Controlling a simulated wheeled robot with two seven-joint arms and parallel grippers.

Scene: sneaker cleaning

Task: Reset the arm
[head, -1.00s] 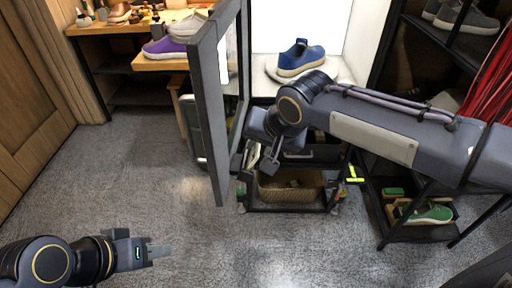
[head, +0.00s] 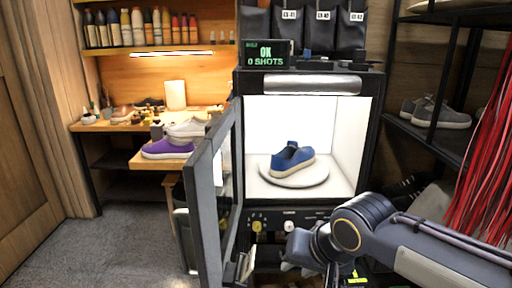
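My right arm comes in from the right edge and reaches across the lower right of the head view. My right gripper (head: 307,270) hangs in front of the lower part of the photo booth, below its control panel. Its two fingers look apart with nothing seen between them, so it looks open. A blue sneaker (head: 291,158) with a tan sole rests on the white round turntable (head: 297,178) inside the lit booth, apart from the gripper. My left arm and gripper are out of view.
The booth door (head: 211,205) stands open at the left of the opening. A display (head: 265,54) reads OK, 0 SHOTS. A purple shoe (head: 167,149) and a white shoe (head: 188,130) are on the left bench. Grey shoes (head: 440,114) sit on the right rack. Floor at left is clear.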

